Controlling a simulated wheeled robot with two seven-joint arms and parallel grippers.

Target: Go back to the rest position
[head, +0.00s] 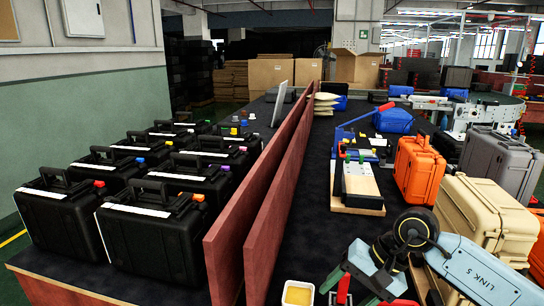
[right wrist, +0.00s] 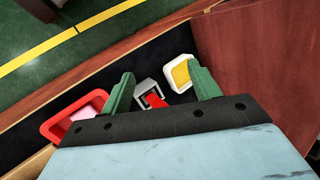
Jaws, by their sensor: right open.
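My right gripper (right wrist: 162,90) shows in the right wrist view with its two green fingers spread apart and nothing held between them. In the head view my right arm comes in from the lower right, and the gripper (head: 352,299) is partly cut off by the bottom edge. Below the fingers, a grey item with a red part (right wrist: 152,98) lies on the dark table surface. A white dish with yellow contents (right wrist: 180,73) is beside the right-hand finger; it also shows in the head view (head: 298,294). My left gripper is in neither view.
A red tray (right wrist: 60,128) with something pink lies left of the fingers. Red dividers (head: 245,215) split the table.

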